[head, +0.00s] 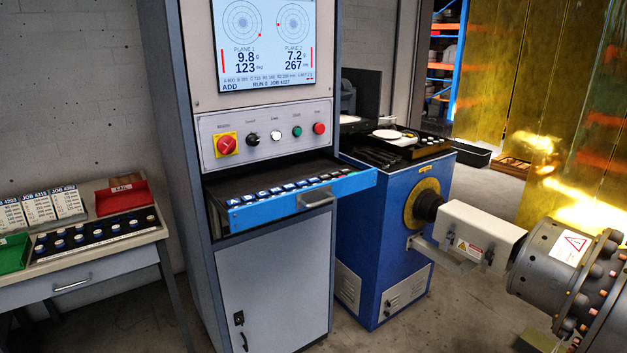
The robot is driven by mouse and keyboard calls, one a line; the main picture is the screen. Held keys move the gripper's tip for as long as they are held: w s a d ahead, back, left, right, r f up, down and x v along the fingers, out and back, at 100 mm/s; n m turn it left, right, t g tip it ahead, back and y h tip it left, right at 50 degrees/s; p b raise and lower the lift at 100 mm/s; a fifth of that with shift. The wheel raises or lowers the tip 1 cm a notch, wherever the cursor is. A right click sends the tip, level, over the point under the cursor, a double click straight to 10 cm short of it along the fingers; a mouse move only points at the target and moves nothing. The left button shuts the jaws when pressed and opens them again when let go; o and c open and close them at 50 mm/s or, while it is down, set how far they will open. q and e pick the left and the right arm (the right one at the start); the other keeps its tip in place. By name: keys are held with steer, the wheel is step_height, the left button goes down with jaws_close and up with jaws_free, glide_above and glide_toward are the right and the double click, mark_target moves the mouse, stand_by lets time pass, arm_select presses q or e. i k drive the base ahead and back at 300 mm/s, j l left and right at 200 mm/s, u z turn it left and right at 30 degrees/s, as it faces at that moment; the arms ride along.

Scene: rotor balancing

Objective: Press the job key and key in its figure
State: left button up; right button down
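A grey-blue console cabinet has a screen (264,45) showing plane 1 at 9.8 g, 123 deg and plane 2 at 7.2 g, 267 deg. Its bottom lines read "ADD" and "RUN 0 JOB 4127". Below it, a keyboard drawer (345,186) with a blue front stands pulled out. The keys behind are dark and unclear. Neither of my grippers is in view.
A button panel (268,139) sits above the drawer. At left, a bench (95,263) holds job cards (40,207), a red bin (122,196), a green bin (14,253) and a dark weight tray (45,255). At right stand a blue machine (375,240) and a bolted rotor (545,258).

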mark_target(311, 180)
steer(key=i+j+z, duration=0.15)
steer(key=i+j, duration=0.4)
steer(key=i+j+z, duration=0.1)
steer(key=i+j, duration=0.4)
steer(key=j, duration=0.2)
